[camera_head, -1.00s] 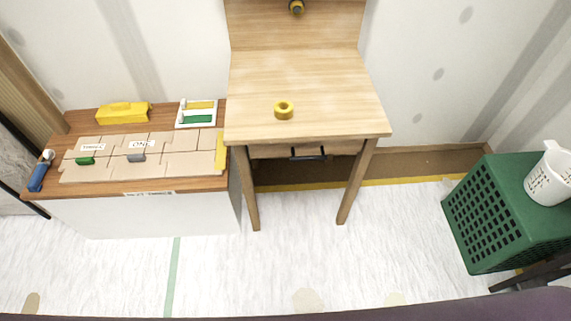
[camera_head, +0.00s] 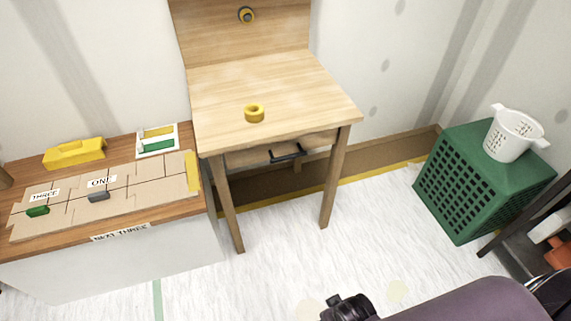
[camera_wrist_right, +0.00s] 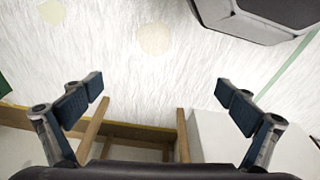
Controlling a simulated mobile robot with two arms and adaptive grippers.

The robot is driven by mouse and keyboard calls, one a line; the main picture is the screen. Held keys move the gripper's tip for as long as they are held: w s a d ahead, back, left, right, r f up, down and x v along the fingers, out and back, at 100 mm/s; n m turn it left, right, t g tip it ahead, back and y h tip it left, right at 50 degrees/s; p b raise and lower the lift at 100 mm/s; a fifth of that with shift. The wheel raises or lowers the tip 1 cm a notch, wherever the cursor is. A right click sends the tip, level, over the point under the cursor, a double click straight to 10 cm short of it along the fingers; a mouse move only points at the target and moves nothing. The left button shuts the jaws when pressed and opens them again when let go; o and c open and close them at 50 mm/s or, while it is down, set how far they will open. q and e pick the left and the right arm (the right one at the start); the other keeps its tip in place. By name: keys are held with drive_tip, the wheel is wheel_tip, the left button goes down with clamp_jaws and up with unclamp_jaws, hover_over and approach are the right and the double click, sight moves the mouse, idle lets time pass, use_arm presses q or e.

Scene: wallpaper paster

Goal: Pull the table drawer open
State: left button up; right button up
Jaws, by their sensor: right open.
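The wooden table (camera_head: 275,85) stands against the wall in the head view. Its drawer (camera_head: 245,157) sits under the top and looks shut, with a dark bar handle (camera_head: 286,152) on its front. In the head view part of my right arm shows at the bottom, well short of the table. My left gripper is not in view.
A low cabinet (camera_head: 130,262) with cardboard pieces and a yellow block (camera_head: 74,153) stands left of the table. A green crate (camera_head: 470,190) bearing a white basket (camera_head: 512,133) stands at the right. The floor (camera_head: 270,260) before the table is clear.

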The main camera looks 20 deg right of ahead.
sight(289, 156)
use_arm(q)
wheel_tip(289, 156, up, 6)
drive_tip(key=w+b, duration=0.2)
drive_tip(key=b, duration=0.3)
use_arm(e)
drive_tip(key=w+a+r+m+t+y+b, duration=0.1)
drive_tip(key=w+a+r+m+t+y, duration=0.3)
drive_tip(key=w+a+r+m, duration=0.45)
drive_tip(key=w+a+r+m+t+y, duration=0.4)
drive_tip(key=w+a+r, duration=0.2)
drive_tip(key=w+r, duration=0.65)
drive_tip(key=w+d+r+m+t+h, duration=0.1)
drive_tip(key=w+d+r+m+t, duration=0.55)
drive_tip(key=m, duration=0.65)
drive_tip(key=w+d+f+m+h, duration=0.1)
drive_tip(key=w+d+m+h, duration=0.65)
drive_tip(key=m, duration=0.45)
drive_tip(key=shift+t+y, duration=0.45)
drive_tip(key=w, duration=0.6)
drive_tip(key=shift+w+d+f+b, duration=0.1)
drive_tip(key=shift+d+b, duration=0.1)
drive_tip(key=shift+b, duration=0.15)
drive_tip(key=shift+w, duration=0.45)
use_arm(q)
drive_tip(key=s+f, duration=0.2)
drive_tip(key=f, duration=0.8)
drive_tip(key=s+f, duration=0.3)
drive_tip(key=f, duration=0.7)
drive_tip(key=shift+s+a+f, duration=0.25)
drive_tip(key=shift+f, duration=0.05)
